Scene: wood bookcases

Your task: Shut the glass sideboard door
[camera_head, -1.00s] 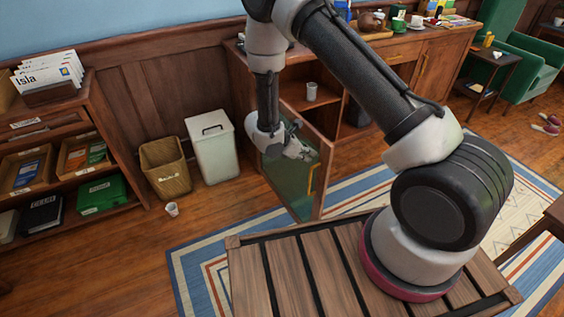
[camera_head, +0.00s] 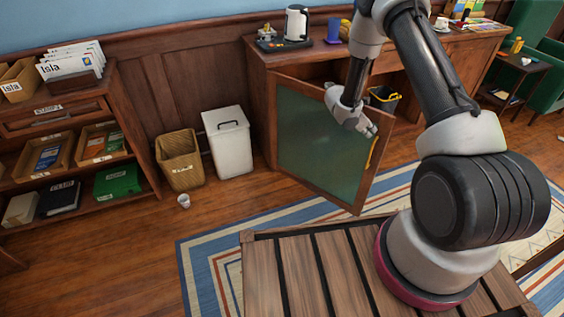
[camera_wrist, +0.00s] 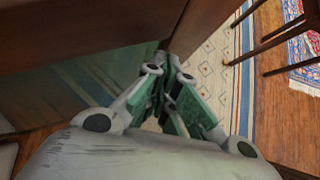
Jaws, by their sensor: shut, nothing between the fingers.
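The glass sideboard door (camera_head: 318,140) has a wooden frame, a greenish pane and a yellow handle (camera_head: 372,153). It stands partly open, its free right edge out in front of the wooden sideboard (camera_head: 262,90). My gripper (camera_head: 368,130) is shut and empty, over the door's upper right part near the handle. In the wrist view my fingers (camera_wrist: 172,100) are close beside the door's wooden frame (camera_wrist: 100,25), with the pane (camera_wrist: 85,95) at left. I cannot tell whether they touch it.
A white bin (camera_head: 230,148) and a wicker basket (camera_head: 180,160) stand left of the sideboard, with a small cup (camera_head: 184,201) on the floor. A dark container (camera_head: 384,98) shows behind the door. A kettle (camera_head: 297,24) stands on top. A striped rug (camera_head: 205,255) lies in front.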

